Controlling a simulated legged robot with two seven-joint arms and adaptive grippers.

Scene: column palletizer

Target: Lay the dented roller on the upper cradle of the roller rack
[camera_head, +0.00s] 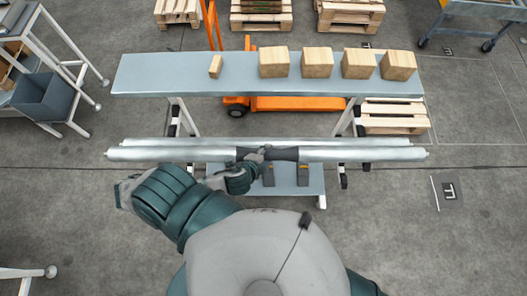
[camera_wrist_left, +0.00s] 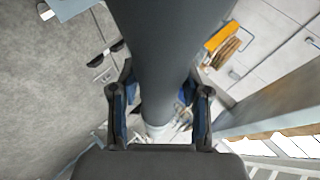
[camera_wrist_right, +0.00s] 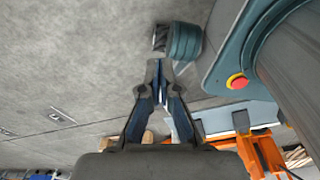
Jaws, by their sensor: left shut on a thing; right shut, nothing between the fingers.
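A long silver roller (camera_head: 360,154) with a dark middle section lies level across the head view. My left gripper (camera_head: 257,155) is shut on the dark section, left of its centre. In the left wrist view the dark cylinder (camera_wrist_left: 155,60) passes between the two fingers. No dent can be made out clearly. The roller rack (camera_head: 312,186) shows below and behind it, with dark bracket-like supports (camera_head: 303,175); I cannot tell which is the upper cradle. My right gripper (camera_wrist_right: 158,75) is shut and empty in the right wrist view and hidden in the head view.
A second silver bar or roller (camera_head: 350,141) runs parallel just behind. Farther back, a long grey table (camera_head: 200,80) carries several wooden blocks (camera_head: 317,62). An orange pallet truck (camera_head: 300,104) stands beneath it. The floor at right is mostly clear.

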